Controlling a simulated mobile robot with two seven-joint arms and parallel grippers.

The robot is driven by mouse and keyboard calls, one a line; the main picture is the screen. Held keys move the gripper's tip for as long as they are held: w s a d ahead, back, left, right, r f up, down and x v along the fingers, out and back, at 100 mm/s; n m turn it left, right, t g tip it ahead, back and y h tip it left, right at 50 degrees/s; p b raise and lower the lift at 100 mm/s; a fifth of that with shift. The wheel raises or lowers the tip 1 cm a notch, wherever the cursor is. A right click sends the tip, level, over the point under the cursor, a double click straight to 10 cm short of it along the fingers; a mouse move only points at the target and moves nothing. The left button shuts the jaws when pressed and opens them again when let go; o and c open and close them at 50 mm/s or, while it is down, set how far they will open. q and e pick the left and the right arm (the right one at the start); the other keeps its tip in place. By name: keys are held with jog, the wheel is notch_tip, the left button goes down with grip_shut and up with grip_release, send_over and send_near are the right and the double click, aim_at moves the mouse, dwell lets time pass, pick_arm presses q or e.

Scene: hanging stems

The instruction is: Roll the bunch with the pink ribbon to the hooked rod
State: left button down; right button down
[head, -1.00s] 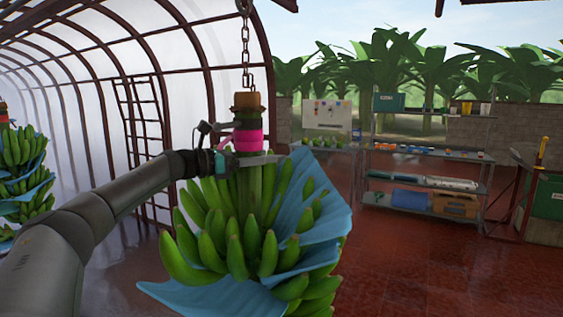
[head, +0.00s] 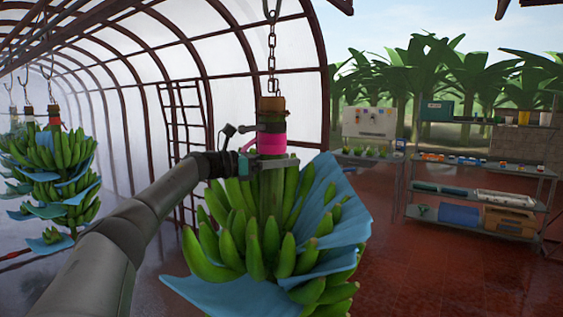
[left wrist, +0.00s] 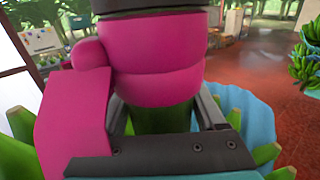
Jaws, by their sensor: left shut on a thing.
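The bunch with the pink ribbon (head: 272,143) is a large cluster of green bananas (head: 245,245) with blue sheets between its hands. It hangs upright on a chain (head: 271,55) from an overhead hook. My left gripper (head: 265,163) is shut on its stem just below the ribbon. In the left wrist view the jaws (left wrist: 165,125) sit either side of the green stem, and the pink ribbon (left wrist: 160,60) fills the middle. I cannot make out the hooked rod. My right gripper is not in view.
Other banana bunches (head: 60,160) with blue sheets hang from hooks at the left. Metal shelves (head: 480,192) with boxes stand at the right, and a bench with a white board (head: 368,122) at the back. The red tiled floor (head: 400,285) is clear at the right.

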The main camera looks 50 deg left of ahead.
pick_arm(q)
jog(key=shift+w+d, duration=0.1)
jog(key=shift+d, duration=0.25)
jog(key=shift+c, duration=1.5)
grip_release()
jog(key=o, duration=0.3)
jog(key=shift+a, duration=0.2)
jog(key=shift+s+a+f+b, duration=0.15)
jog(key=shift+s+b, duration=0.2)
jog(key=shift+b, duration=0.05)
jog(key=b, duration=1.2)
send_over(225, 191)
jog(key=w, duration=0.1)
jog(key=shift+w+d, duration=0.1)
jog(key=shift+d, duration=0.1)
jog(key=shift+s+a, duration=0.2)
jog(key=shift+s, duration=0.5)
